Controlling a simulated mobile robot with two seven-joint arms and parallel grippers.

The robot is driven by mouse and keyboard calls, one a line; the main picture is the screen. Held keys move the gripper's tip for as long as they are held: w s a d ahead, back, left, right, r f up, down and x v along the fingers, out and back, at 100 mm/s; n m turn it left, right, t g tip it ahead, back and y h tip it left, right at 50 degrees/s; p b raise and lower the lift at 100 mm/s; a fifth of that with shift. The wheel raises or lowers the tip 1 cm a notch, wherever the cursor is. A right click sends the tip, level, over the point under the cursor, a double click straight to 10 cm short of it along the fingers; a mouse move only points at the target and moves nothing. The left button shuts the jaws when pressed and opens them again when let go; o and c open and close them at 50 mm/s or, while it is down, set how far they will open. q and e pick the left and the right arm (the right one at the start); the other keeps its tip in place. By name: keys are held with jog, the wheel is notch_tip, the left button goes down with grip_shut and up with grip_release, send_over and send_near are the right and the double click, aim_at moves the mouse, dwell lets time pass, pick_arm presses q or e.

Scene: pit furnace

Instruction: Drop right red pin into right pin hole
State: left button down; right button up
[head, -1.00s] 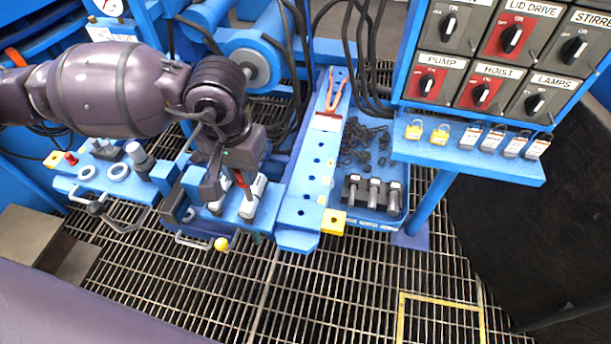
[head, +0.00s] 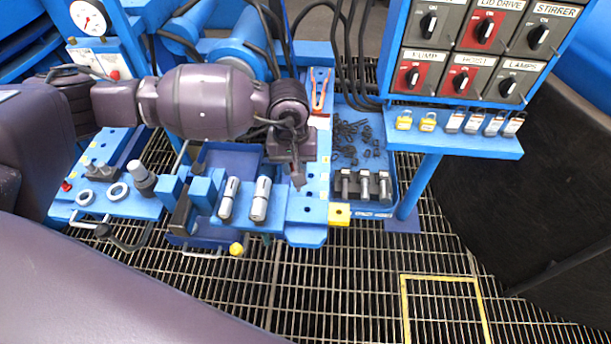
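My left gripper (head: 298,180) is above the blue rail (head: 308,208), pointing down, just right of two silver cylinders. Its fingers show as a small dark shape. I cannot tell whether they are open or shut, or whether they hold anything. My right gripper is not in view.
A small red-topped part (head: 66,186) is on the left blue bench. A blue tray (head: 381,208) with dark links and several silver-and-black bolts is right of the rail. A yellow block (head: 339,213) sits at the rail's near end. A switch panel (head: 468,65) rises at upper right.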

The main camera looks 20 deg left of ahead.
pick_arm(q)
jog(key=w+f+n+b, duration=0.1)
jog(key=f, duration=0.5)
jog(key=w+d+f+n, duration=0.1)
jog(key=f, duration=0.5)
jog(key=w+f+n+b, duration=0.1)
jog(key=f, duration=0.5)
jog(key=shift+w+d+f+b, duration=0.15)
jog(key=shift+d+f+b, duration=0.1)
jog(key=shift+b, duration=0.1)
dwell(0.5)
dwell(0.5)
jog(key=c, duration=0.9)
grip_release()
